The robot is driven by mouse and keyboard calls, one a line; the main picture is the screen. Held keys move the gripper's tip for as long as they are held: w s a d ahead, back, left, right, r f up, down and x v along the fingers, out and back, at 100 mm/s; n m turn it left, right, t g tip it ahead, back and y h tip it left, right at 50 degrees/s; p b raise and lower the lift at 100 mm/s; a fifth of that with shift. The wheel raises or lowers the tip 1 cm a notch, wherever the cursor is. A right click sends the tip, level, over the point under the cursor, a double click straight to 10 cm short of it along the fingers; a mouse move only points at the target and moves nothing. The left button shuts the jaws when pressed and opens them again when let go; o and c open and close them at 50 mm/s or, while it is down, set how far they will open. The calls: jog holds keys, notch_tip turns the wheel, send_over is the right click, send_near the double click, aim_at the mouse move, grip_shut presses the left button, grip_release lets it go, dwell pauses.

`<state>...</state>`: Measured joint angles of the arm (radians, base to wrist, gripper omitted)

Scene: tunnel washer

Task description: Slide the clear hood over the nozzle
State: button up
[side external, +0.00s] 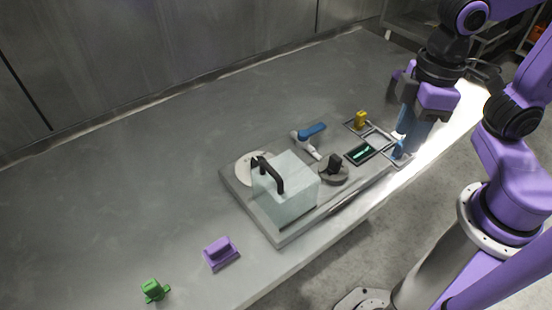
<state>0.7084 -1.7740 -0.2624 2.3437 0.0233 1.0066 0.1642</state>
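The clear hood (292,195) is a see-through box with a black handle (268,174) on top. It stands on the left part of a grey base plate (280,238), beside and partly in front of a pale round disc (246,163). I cannot make out a separate nozzle; a white pipe fitting (304,145) with a blue lever (313,131) stands behind the hood to the right. My gripper (408,145) points down at the plate's right end, away from the hood, next to a small blue part (398,148). Its fingertips are partly hidden, so its opening is unclear.
A dark knob (334,168), a small green-lit display (361,153) and a yellow part (361,119) are on the plate's right half. A purple block (220,252) and a green piece (154,290) lie at the front left. The bench's left and back are clear.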

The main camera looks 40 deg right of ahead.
jog(key=w+a+r+m, duration=0.5)
jog(key=w+a+r, duration=0.15)
jog(key=a, duration=0.25)
jog(key=m+y, duration=0.2)
jog(key=m, duration=0.3)
send_near(272, 169)
jog(key=x, duration=0.7)
jog(key=shift+a+f, duration=0.1)
jog(key=shift+f, duration=0.25)
grip_shut()
